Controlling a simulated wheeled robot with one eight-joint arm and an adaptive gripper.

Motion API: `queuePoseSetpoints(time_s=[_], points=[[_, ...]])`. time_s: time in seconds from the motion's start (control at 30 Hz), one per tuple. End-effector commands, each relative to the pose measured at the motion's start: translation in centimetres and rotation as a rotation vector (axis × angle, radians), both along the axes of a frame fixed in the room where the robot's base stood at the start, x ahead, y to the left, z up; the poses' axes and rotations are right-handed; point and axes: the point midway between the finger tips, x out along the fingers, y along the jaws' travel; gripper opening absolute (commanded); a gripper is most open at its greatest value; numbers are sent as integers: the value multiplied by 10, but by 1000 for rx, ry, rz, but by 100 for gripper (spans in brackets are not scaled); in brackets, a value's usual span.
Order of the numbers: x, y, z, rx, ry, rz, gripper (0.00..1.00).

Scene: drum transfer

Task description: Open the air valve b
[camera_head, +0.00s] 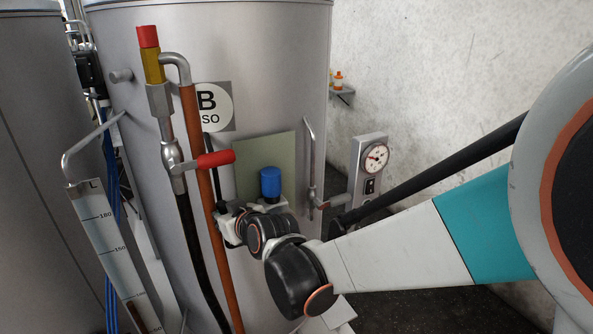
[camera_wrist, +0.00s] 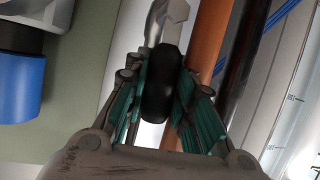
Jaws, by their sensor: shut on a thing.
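My gripper (camera_wrist: 164,82) is shut on a black valve handle (camera_wrist: 160,105) in the wrist view, with a finger on each side. The handle joins a grey metal fitting (camera_wrist: 166,18) at the top of that view and lies roughly in line with it. In the head view my gripper (camera_head: 229,229) is low in front of drum B (camera_head: 285,60), right beside the orange-brown pipe. The handle is hidden there. I see no letter on the handle, and cannot tell how far it is turned.
The orange-brown pipe (camera_head: 196,160) runs close beside my gripper. A red-handled valve (camera_head: 213,159) sits above it on the left. A blue cylinder (camera_head: 270,182) stands in front of a greenish panel (camera_head: 283,147). A gauge box (camera_head: 368,160) and a scaled level tube (camera_head: 112,240) flank the drum.

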Motion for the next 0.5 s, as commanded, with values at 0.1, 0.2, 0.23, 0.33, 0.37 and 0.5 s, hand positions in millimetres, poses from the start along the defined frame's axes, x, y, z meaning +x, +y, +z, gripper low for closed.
queuePoseSetpoints(time_s=[0.1,0.2,0.23,0.33,0.37,0.5], points=[[0,2,5,38,12,-3,0],[0,3,5,55,22,-3,0],[0,3,5,58,24,-4,0],[0,3,5,65,29,-4,0],[0,3,5,66,30,-3,0],[0,3,5,68,30,-4,0]])
